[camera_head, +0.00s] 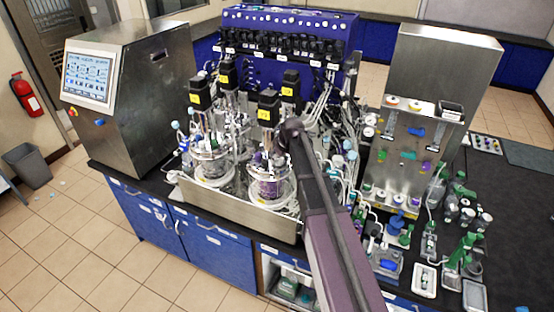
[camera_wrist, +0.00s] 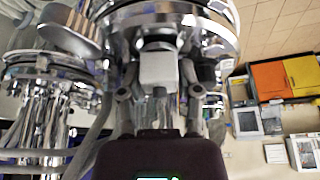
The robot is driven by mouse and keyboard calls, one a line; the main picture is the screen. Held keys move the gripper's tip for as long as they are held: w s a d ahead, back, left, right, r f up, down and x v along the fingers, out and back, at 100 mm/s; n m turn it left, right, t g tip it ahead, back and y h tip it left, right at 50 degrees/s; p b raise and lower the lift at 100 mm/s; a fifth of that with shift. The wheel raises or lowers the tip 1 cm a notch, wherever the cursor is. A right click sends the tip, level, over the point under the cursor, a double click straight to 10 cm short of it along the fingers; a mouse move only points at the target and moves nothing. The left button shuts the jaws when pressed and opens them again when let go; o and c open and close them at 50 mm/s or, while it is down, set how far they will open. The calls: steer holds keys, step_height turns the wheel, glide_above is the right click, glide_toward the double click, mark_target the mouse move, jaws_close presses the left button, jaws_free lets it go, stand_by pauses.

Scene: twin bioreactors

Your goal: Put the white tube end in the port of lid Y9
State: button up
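My arm reaches to the front right bioreactor, and my gripper (camera_wrist: 159,92) is at its metal lid (camera_wrist: 225,30). In the head view the arm's end covers the gripper. In the wrist view a white block-like piece (camera_wrist: 158,69) sits between and just past the two grey fingers, against the lid's shiny fittings. It may be the white tube end, but I cannot tell if the fingers touch it. The front right vessel (camera_head: 268,184) has a black motor (camera_head: 268,107) with a yellow label above it. No lid label Y9 or open port is readable.
A second vessel (camera_head: 212,166) stands left of it, also showing in the wrist view (camera_wrist: 45,75). Thin tubes crowd both lids. A steel cabinet with screen (camera_head: 90,76) stands left. Floor in front is clear.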

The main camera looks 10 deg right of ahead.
steer(key=shift+o, duration=1)
steer(key=shift+r, duration=0.15)
steer(key=p+v, duration=0.3)
steer(key=shift+r, duration=0.25)
steer(key=s+d, duration=0.6)
steer(key=s, duration=0.4)
steer(key=shift+d+f, duration=0.25)
steer(key=s+a+m+g+h, duration=0.1)
steer(key=s+a+m+g, duration=0.1)
steer(key=s, duration=0.7)
steer(key=s+a+f+m+g+h, duration=0.1)
steer(key=s+a+m, duration=0.3)
steer(key=s, duration=0.5)
steer(key=shift+s+a+f+m+g+h, duration=0.2)
steer(key=shift+a+m+g+h, duration=0.15)
steer(key=shift+a, duration=0.25)
